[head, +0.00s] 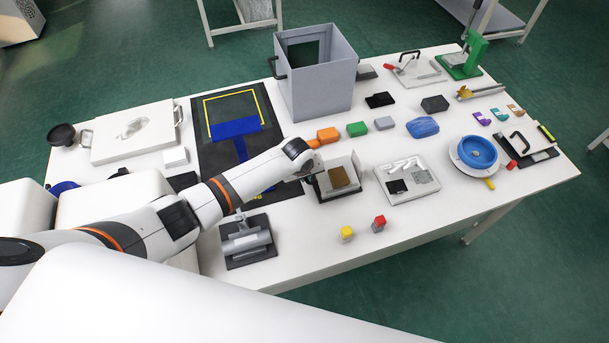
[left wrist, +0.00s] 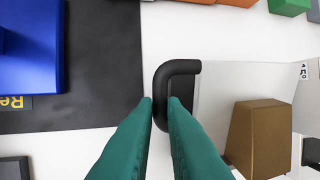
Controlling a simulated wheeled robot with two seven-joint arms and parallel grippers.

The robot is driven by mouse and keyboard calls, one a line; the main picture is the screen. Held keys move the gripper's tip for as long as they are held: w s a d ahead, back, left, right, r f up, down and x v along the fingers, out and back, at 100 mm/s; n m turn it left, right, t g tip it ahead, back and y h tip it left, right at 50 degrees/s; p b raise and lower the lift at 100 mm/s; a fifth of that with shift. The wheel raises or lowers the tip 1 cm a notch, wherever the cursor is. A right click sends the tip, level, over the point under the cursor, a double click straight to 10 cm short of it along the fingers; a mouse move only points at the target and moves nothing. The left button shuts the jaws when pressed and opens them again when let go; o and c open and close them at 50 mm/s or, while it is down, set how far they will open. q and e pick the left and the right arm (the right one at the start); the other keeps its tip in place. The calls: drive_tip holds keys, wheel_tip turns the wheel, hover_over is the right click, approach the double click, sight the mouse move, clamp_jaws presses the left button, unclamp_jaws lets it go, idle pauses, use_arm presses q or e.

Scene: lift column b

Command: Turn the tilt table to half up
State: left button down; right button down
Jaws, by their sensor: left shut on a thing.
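The tilt table (head: 351,164) is a small white plate on a dark base near the middle of the bench. A brown block (head: 339,177) rests on it. In the left wrist view the white plate (left wrist: 228,82) carries the brown block (left wrist: 258,138), and a small numbered scale shows at the right edge. My left gripper (left wrist: 161,100) is shut on the table's black handle (left wrist: 183,68), with one teal finger on each side of its bar. In the head view my left arm partly hides the handle and gripper (head: 313,181). I cannot tell the plate's exact tilt. My right gripper is not in view.
A dark mat with a blue T-shaped piece (head: 236,128) lies left of the tilt table. Orange (head: 328,135) and green (head: 357,129) blocks stand behind it. A white parts tray (head: 407,178) is close on its right. Yellow (head: 347,233) and red (head: 379,223) blocks stand in front.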

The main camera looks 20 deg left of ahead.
use_arm(q)
drive_tip(key=c, duration=1.7)
unclamp_jaws()
drive_tip(key=shift+f, duration=0.1)
drive_tip(key=shift+o, duration=1.1)
drive_tip(key=v, duration=1.2)
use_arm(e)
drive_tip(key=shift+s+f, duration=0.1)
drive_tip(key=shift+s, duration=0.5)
